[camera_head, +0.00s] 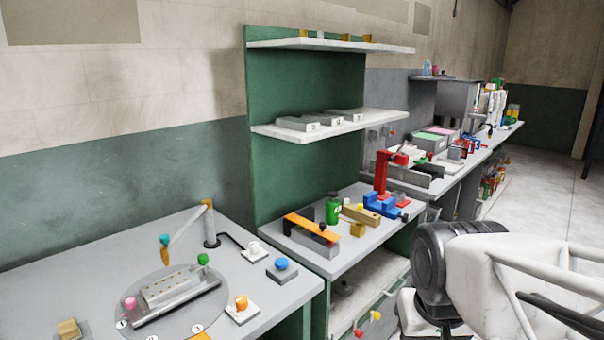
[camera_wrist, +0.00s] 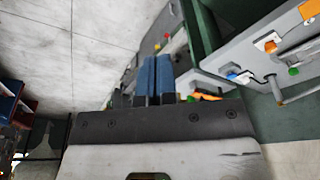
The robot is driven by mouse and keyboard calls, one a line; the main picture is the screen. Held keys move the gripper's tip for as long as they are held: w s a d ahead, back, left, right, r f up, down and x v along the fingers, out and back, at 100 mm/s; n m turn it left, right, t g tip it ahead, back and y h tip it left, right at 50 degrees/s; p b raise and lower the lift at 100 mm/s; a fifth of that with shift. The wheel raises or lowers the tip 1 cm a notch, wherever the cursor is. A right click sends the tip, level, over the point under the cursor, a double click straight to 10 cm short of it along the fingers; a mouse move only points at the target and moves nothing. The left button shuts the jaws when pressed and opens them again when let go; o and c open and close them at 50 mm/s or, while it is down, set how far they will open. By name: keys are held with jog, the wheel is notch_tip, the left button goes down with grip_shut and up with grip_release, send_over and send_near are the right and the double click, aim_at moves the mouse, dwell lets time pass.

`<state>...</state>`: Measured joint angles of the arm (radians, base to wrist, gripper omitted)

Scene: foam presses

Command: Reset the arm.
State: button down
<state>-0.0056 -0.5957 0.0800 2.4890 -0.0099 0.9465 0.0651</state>
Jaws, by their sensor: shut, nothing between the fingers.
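My gripper (camera_wrist: 155,76) shows in the wrist view as two blue fingers side by side, shut with nothing between them. It is in the air, apart from the benches. In the head view, white and dark parts of my own arm fill the lower right, and the fingertips cannot be made out there.
A grey bench (camera_head: 75,268) at the left bears a round plate (camera_head: 211,305) with a drilled block (camera_head: 172,287). Beyond it, a second bench (camera_head: 338,262) holds a green bottle (camera_head: 333,209) and a blue vise (camera_head: 385,206). Shelves (camera_head: 340,127) hang above. The floor (camera_head: 545,205) at the right is clear.

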jog(key=shift+s+d+f, duration=0.1)
jog(key=shift+s+f, duration=0.15)
jog(key=shift+s, duration=0.35)
jog(key=shift+s+d+f, duration=0.1)
jog(key=shift+s+f, duration=0.15)
jog(key=shift+s, duration=0.3)
dwell(1.8)
